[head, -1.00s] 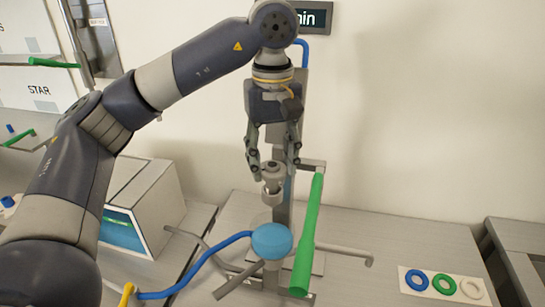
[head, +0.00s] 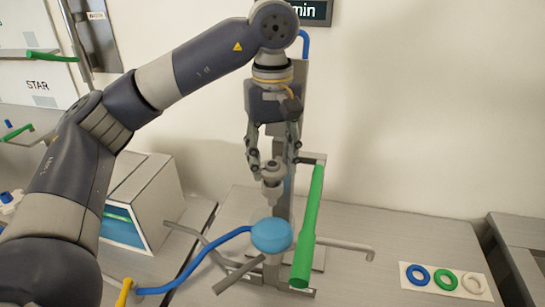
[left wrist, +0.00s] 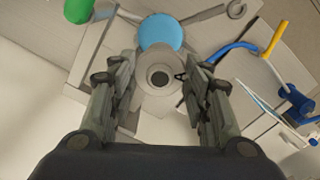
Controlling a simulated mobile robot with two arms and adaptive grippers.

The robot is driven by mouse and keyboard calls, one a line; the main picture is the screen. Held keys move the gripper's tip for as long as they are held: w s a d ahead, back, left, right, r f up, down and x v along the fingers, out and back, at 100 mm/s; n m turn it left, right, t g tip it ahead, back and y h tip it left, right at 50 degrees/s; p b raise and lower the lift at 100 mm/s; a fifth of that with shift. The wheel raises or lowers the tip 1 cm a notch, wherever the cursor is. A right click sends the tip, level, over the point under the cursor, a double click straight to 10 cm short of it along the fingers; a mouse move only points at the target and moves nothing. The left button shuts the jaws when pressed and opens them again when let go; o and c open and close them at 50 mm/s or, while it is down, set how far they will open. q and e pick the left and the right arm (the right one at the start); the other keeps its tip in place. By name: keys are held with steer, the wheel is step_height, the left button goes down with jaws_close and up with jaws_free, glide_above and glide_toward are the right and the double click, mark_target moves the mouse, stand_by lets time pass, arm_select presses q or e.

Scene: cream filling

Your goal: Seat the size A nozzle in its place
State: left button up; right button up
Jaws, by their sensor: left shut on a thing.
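My left gripper (head: 272,160) is shut on a small grey nozzle (head: 271,190). The nozzle hangs between the fingertips, roughly upright, with a narrower lower end. It shows above the round blue top (head: 272,236) of the filling machine, with a visible gap between them in the head view. In the left wrist view the nozzle (left wrist: 159,77) shows as a pale ring with a dark hole between the fingers. The blue top (left wrist: 160,32) lies just beyond it there. No size letter on the nozzle is readable. My right gripper is not in view.
A green handle (head: 309,225) stands close to the right of the blue top. A blue hose (head: 195,262) and grey bars lie to its left. A white card with blue, green and white rings (head: 445,280) lies on the right. A box (head: 140,200) stands left.

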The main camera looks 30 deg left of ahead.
arm_select(q)
steer(key=shift+f+b, duration=0.6)
steer(key=shift+f, duration=0.3)
steer(key=shift+f, duration=0.2)
stand_by(0.3)
steer(key=o, duration=1.3)
step_height(320, 180, up, 7)
steer(key=p, duration=0.6)
steer(key=shift+p, duration=0.4)
